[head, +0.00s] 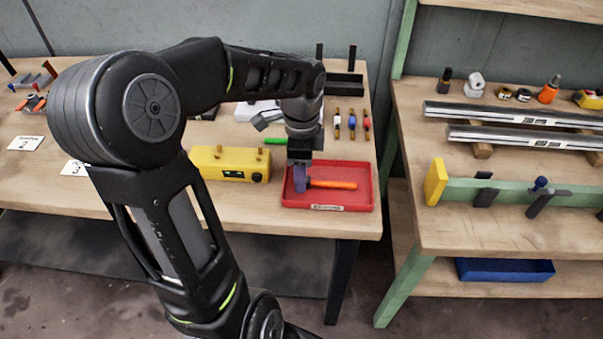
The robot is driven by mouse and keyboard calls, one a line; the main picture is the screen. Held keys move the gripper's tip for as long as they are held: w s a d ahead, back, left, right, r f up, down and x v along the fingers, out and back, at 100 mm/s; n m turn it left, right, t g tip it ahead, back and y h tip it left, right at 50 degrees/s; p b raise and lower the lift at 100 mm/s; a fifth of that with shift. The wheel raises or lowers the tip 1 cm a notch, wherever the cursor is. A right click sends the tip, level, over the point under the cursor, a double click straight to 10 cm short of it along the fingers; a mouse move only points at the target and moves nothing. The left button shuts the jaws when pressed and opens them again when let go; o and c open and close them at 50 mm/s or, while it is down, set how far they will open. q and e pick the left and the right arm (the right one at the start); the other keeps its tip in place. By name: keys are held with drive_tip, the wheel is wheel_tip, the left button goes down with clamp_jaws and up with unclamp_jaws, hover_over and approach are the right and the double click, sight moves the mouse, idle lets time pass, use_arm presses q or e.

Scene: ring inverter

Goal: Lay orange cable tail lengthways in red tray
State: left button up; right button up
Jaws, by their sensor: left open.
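The red tray (349,203) lies at the right front corner of the left workbench. The orange cable tail (333,184) lies inside it, pointing left to right along the tray's long side. Its left end meets a purple-blue part (300,180). My left gripper (299,172) is open and points down over the left part of the tray, close above the purple-blue part. Whether its fingers touch that part I cannot tell. My right gripper does not show.
A yellow box (230,164) stands left of the tray, with a green piece (276,141) behind it. Several small coloured parts (351,124) stand behind the tray. A second bench with metal rails (520,138) is on the right, across a gap.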

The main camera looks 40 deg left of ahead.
use_arm(q)
wheel_tip(320, 180, up, 7)
drive_tip(key=shift+f, duration=0.1)
idle(1.2)
